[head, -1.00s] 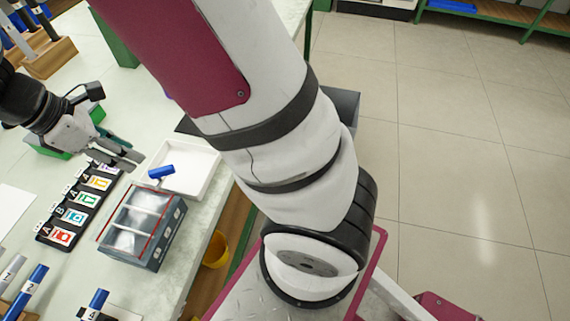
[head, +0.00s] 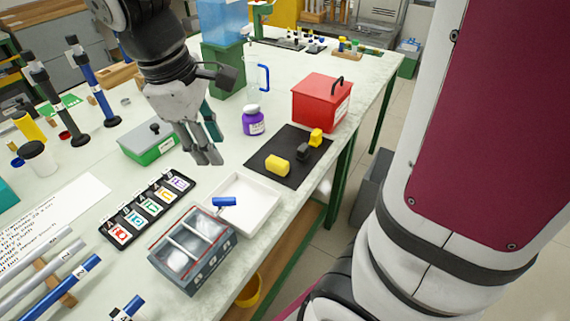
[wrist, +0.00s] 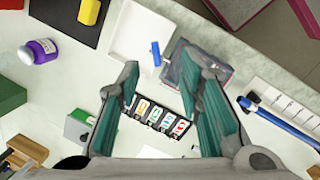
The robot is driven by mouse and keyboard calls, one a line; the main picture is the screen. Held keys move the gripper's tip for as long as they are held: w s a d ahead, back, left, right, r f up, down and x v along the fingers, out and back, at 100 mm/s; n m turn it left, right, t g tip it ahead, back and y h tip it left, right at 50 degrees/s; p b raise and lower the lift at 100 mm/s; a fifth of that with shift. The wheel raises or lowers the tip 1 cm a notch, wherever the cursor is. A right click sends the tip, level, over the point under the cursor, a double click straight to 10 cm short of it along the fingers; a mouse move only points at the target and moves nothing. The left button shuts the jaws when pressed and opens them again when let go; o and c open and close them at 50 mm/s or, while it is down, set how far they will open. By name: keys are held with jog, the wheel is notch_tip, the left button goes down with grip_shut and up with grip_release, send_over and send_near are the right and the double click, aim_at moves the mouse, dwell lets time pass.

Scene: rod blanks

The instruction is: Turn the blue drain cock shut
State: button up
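The blue drain cock (head: 224,201) is a short blue bar at the back end of a grey box with clear lid panels (head: 158,265). It overhangs the near edge of a white tray (head: 262,213). In the wrist view the blue cock (wrist: 156,53) lies between the tray (wrist: 128,38) and the box (wrist: 190,68). I cannot tell from these frames whether it is open or shut. My gripper (head: 207,152) hangs above the table, behind and apart from the cock. In the wrist view its fingers (wrist: 166,85) are wide apart with nothing between them.
A label strip (head: 147,208) lies left of the tray. A green box (head: 148,142) stands behind it. A black mat (head: 290,174) with yellow blocks, a purple bottle (head: 253,121) and a red box (head: 321,101) are at the right. A yellow bucket (head: 250,292) is below the table edge.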

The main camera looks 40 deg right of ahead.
jog(key=s+d+r+m+t+y, duration=0.1)
jog(key=s+m+t, duration=0.1)
jog(key=s+m, duration=0.2)
jog(key=s+d+r+m+t+y, duration=0.1)
jog(key=s+m, duration=0.3)
jog(key=s, duration=0.5)
jog(key=shift+d+r+m+t, duration=0.25)
jog(key=shift+r+m+t, duration=0.05)
jog(key=shift+r+t, duration=0.2)
jog(key=shift+s, duration=0.1)
